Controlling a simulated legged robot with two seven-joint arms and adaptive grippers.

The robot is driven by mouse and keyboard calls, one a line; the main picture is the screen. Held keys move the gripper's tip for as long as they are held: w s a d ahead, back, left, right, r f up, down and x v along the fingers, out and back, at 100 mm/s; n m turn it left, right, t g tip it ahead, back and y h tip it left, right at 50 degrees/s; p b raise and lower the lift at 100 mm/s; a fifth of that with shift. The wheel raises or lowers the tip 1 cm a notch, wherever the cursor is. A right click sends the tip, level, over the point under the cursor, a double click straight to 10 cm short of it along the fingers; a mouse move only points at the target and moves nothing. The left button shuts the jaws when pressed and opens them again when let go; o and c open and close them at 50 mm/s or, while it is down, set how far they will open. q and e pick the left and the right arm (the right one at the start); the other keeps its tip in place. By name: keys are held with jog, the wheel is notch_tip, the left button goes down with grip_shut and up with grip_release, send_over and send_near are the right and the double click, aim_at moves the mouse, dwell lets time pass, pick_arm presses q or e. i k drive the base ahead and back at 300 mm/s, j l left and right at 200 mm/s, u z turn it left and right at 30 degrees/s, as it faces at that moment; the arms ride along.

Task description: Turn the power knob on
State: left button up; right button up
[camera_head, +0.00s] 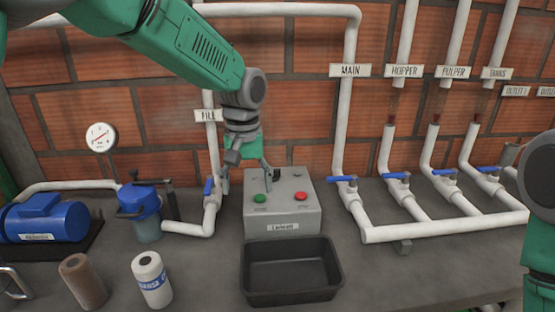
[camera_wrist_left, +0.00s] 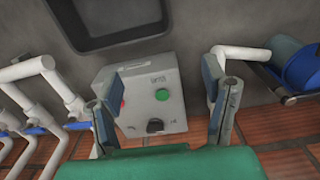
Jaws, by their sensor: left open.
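The grey control box (camera_head: 283,220) stands on the bench in the middle of the head view, with a green button (camera_head: 259,198) and a red button (camera_head: 301,196) on top. The dark power knob (camera_wrist_left: 155,126) shows on the box's panel in the left wrist view, behind the buttons as seen from my head. My left gripper (camera_head: 246,178) is open and empty at the back left of the box. Its two fingers (camera_wrist_left: 160,100) spread to either side of the knob in the wrist picture, apart from it. My right gripper is out of view.
A black tray (camera_head: 291,297) sits in front of the box. White pipes with blue valve handles (camera_head: 343,179) stand to the right, and the fill pipe (camera_head: 211,215) is close on the left.

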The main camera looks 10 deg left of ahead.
aim_at(276, 172)
jog(key=i, duration=0.9)
